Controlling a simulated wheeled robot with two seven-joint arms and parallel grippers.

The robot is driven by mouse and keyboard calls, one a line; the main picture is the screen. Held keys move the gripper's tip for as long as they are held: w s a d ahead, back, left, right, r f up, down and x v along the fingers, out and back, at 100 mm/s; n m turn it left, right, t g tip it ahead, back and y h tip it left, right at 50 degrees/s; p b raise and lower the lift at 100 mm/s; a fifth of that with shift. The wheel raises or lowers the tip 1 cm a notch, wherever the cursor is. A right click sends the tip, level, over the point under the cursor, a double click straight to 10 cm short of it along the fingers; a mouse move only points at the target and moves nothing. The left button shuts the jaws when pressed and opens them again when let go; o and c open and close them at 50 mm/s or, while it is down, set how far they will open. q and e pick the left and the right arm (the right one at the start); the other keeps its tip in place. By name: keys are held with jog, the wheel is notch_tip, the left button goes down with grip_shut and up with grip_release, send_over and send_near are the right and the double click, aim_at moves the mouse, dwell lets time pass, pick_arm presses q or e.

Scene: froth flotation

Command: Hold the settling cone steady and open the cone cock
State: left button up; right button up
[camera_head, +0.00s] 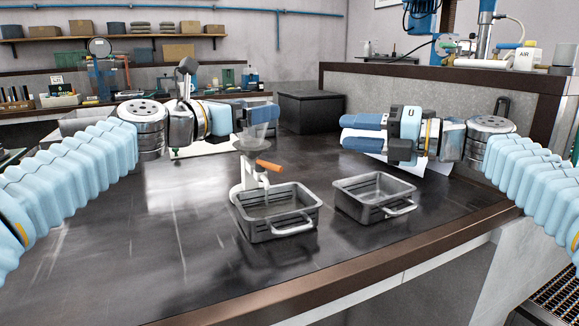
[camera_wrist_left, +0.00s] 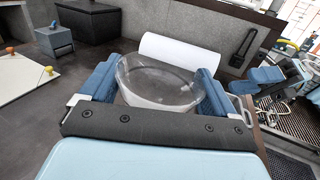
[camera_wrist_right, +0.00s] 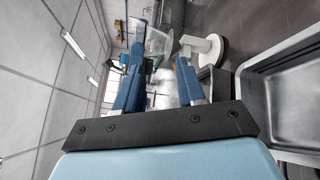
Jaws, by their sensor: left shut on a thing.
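The clear settling cone (camera_head: 257,135) stands upright in a white stand (camera_head: 248,176). My left gripper (camera_head: 268,112) is shut on the cone's upper part; the left wrist view shows the wide clear rim (camera_wrist_left: 158,82) between the two blue fingers. The cone cock's orange handle (camera_head: 269,165) sticks out to the right below the cone, above the left metal tray (camera_head: 277,234). My right gripper (camera_head: 345,132) is open and empty, to the right of the cone and apart from it. The right wrist view shows the cone (camera_wrist_right: 158,42) beyond its fingers.
A second metal tray (camera_head: 372,214) with a handle sits right of the first, below my right gripper. A black box (camera_head: 311,111) stands behind. White paper (camera_head: 405,168) lies under my right arm. The dark bench top (camera_head: 150,235) is clear at the front left.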

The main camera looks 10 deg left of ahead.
jog(key=s+f+n+g+h, duration=0.1)
jog(key=s+f+n+g, duration=0.2)
jog(key=s+n+g, duration=0.1)
send_near(269, 168)
jog(key=shift+n, duration=0.3)
jog(key=x, duration=0.6)
jog(key=shift+a+f, duration=0.1)
jog(key=shift+f, duration=0.05)
grip_shut()
